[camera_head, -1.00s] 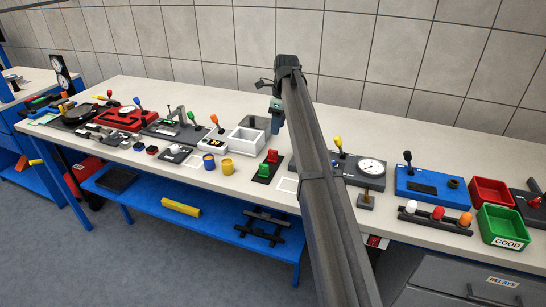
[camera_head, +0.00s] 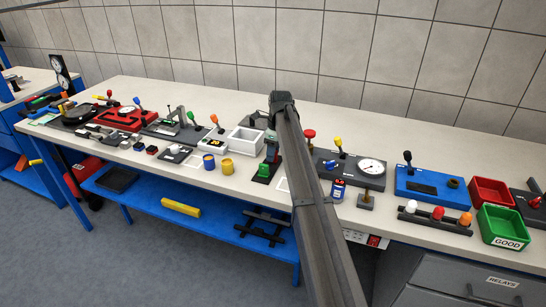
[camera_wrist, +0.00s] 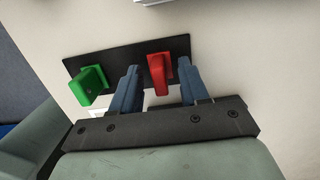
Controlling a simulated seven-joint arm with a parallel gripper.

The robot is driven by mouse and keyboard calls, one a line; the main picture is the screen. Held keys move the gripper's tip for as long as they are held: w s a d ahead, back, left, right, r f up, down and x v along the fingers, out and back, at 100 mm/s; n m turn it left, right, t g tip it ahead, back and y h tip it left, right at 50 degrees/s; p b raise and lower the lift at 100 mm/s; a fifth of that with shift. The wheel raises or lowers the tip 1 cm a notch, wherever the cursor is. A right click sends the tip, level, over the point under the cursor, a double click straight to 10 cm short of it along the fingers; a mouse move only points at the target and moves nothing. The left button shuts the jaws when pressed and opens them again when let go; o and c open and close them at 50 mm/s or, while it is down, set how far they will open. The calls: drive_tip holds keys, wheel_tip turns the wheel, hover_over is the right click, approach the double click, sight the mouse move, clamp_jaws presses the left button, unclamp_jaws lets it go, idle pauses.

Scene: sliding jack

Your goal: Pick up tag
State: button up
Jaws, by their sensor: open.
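No thing in view is clearly marked as the tag. A black plate (camera_wrist: 115,60) carries a green upright piece (camera_wrist: 92,82) and a red upright piece (camera_wrist: 158,72), seen in the wrist view. My gripper (camera_wrist: 160,78) is open, with one blue finger on each side of the red piece; I cannot tell whether they touch it. The green piece is outside the fingers, to the left. In the head view my gripper (camera_head: 272,151) is over the plate's far end and hides the red piece; the green piece (camera_head: 264,170) shows in front.
A white open box (camera_head: 246,140) stands just behind left of my gripper. Yellow (camera_head: 227,166) and blue (camera_head: 209,162) cups are left of the plate. A blue canister-like item (camera_head: 338,190) and a gauge box (camera_head: 365,172) stand to the right, beyond my arm.

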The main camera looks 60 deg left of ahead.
drive_tip(key=shift+f, duration=0.25)
clamp_jaws()
drive_tip(key=shift+r, duration=0.15)
idle(0.4)
